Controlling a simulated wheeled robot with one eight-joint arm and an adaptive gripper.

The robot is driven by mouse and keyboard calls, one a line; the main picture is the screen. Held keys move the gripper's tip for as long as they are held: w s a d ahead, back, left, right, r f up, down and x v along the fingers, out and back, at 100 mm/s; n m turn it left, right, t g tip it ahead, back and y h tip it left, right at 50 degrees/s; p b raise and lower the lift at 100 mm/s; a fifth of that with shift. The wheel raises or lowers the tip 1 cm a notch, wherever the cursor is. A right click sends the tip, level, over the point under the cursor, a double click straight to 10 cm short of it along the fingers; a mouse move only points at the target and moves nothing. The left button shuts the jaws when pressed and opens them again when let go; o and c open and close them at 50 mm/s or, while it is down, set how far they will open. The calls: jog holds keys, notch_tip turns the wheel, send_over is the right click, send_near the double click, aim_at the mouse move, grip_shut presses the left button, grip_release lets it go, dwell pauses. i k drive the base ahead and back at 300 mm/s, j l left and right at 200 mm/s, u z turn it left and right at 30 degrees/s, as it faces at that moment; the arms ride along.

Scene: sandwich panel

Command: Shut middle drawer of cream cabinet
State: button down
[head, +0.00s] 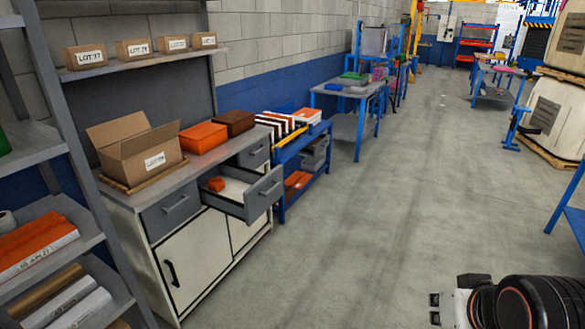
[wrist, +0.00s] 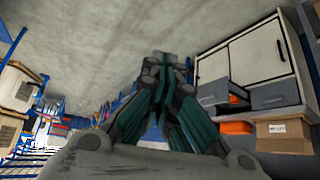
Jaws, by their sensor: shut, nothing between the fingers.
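The cream cabinet (head: 185,270) with grey drawers stands against the left wall in the head view. Its middle drawer (head: 264,194) is pulled out, with a small orange-red object (head: 216,184) inside. The drawers on either side of it are closed. In the wrist view the cabinet (wrist: 255,52) appears upside down at the right, with the open drawer (wrist: 214,97) showing. My gripper (wrist: 166,62) is shut and empty in the wrist view. In the head view my gripper (head: 435,309) is low at the right, over the floor and well apart from the drawer.
An open cardboard box (head: 135,150), an orange bin (head: 203,137) and a brown bin stand on the cabinet top. A grey shelf rack (head: 52,152) is at near left. A blue bench (head: 300,150) stands beyond the cabinet. The aisle floor (head: 370,220) is clear.

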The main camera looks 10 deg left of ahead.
aim_at(247, 193)
jog(key=i+u, duration=0.15)
jog(key=i, duration=0.4)
jog(key=i+l+u, duration=0.2)
jog(key=i, duration=0.35)
jog(key=i+l+u, duration=0.15)
jog(key=i, duration=0.4)
